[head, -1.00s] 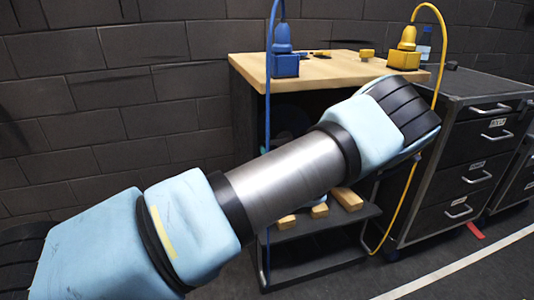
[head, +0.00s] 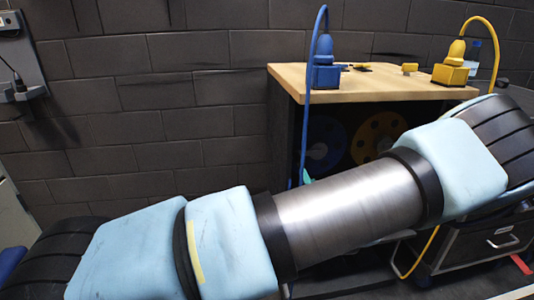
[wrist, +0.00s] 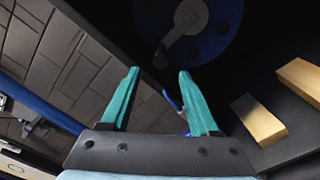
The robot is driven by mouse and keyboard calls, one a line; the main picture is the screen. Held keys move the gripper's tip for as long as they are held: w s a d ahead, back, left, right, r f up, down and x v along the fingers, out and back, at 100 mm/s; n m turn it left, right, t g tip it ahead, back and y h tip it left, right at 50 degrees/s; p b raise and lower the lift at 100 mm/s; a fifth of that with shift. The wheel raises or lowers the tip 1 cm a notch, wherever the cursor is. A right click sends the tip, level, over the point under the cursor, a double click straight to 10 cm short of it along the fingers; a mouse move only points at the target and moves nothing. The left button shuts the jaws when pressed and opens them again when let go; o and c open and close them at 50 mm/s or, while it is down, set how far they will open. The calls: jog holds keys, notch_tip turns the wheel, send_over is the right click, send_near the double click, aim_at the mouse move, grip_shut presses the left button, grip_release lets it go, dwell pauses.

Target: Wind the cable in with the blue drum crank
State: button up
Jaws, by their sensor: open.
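The blue drum (head: 322,143) sits in the dark space under the wooden bench top, left of a yellow drum (head: 375,138). In the wrist view the blue drum (wrist: 222,30) is at the top, with a grey crank (wrist: 178,32) across its face. My gripper (wrist: 159,73) is open, with teal fingers pointing toward the drum and apart from the crank. In the head view my arm hides most of the gripper. The blue cable (head: 304,130) hangs from a blue connector (head: 323,50) down past the bench's left front edge.
A yellow connector (head: 455,55) with a yellow cable stands on the bench top (head: 390,88). Wooden blocks (wrist: 258,120) lie on a dark shelf at right in the wrist view. A brick wall is behind.

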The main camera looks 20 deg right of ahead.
jog(key=w+a+r+n+g+y, duration=0.1)
jog(key=w+a+n+g+y, duration=0.1)
jog(key=a+n+y, duration=0.55)
jog(key=w+a+r+n+g+y, duration=0.1)
jog(key=w+a+n+g+y, duration=0.2)
jog(key=a, duration=0.7)
jog(key=s+a+n+g, duration=0.3)
jog(key=a+n+g, duration=0.2)
jog(key=a+n, duration=0.3)
jog(key=s+a+n+g, duration=0.4)
jog(key=a+n+g, duration=0.1)
jog(key=a+n, duration=0.25)
jog(key=s+a+r+n+g+h, duration=0.1)
jog(key=s+a+r+n+h, duration=0.25)
jog(key=n, duration=0.65)
jog(key=s+a+r+n+h, duration=0.25)
jog(key=r+n+h, duration=0.25)
jog(key=n, duration=0.4)
notch_tip(320, 180, up, 13)
jog(key=n+p, duration=0.1)
jog(key=p, duration=1.1)
jog(key=shift+s+d+p, duration=0.2)
jog(key=shift+d+p, duration=0.1)
jog(key=shift+p, duration=0.05)
jog(key=shift+c, duration=0.4)
